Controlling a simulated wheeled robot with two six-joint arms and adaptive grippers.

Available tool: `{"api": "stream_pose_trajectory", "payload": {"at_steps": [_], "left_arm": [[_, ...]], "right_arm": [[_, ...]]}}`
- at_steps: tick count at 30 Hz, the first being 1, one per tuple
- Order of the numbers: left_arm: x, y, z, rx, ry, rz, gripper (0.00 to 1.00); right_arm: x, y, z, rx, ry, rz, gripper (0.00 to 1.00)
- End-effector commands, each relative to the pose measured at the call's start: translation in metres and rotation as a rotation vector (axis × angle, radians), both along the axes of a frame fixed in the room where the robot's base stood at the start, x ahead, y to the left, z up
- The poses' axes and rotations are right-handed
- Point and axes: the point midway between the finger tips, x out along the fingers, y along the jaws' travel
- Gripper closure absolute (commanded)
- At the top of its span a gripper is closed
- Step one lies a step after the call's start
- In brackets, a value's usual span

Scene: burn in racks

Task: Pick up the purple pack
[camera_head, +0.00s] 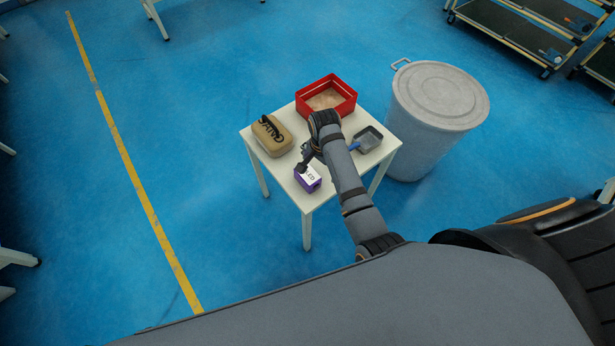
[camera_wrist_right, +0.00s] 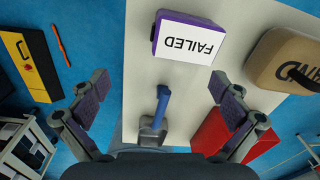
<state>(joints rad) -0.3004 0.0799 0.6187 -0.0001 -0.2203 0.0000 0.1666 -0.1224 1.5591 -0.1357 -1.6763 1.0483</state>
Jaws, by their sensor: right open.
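The purple pack (camera_head: 308,180) lies on the near edge of a small white table (camera_head: 318,201). It bears a white label, which reads FAILED in the right wrist view (camera_wrist_right: 187,37). My right gripper (camera_head: 306,160) is over the table right by the pack in the head view. In the right wrist view its fingers (camera_wrist_right: 158,90) are spread wide with nothing between them, and the pack lies beyond the tips, apart from them. My left gripper is not in view.
A tan bag with dark lettering (camera_head: 273,137), a red box (camera_head: 345,105) and a grey dustpan-like tray with a blue handle (camera_head: 368,139) share the table. A grey lidded bin (camera_head: 432,115) stands to the right. Blue floor (camera_head: 210,160) is clear on the left.

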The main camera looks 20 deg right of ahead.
Motion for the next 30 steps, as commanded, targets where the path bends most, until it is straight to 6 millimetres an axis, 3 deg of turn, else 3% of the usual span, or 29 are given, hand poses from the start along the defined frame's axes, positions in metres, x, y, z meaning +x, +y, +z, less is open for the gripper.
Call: {"api": "stream_pose_trajectory", "payload": {"at_steps": [3, 10, 18, 25, 30], "left_arm": [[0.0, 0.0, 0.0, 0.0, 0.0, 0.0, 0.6], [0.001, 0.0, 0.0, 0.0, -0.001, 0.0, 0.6], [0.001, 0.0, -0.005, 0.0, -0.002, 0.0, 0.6], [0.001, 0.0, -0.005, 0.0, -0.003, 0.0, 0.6], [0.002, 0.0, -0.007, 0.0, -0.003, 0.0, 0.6]], "right_arm": [[0.023, 0.021, 0.004, 0.016, 0.033, -0.121, 0.0], [0.029, 0.028, 0.002, 0.017, 0.05, -0.177, 0.0], [0.029, 0.028, -0.041, 0.017, 0.051, -0.174, 0.0], [0.029, 0.028, -0.051, 0.018, 0.049, -0.174, 0.0], [0.028, 0.032, -0.079, 0.017, 0.052, -0.174, 0.0]]}}
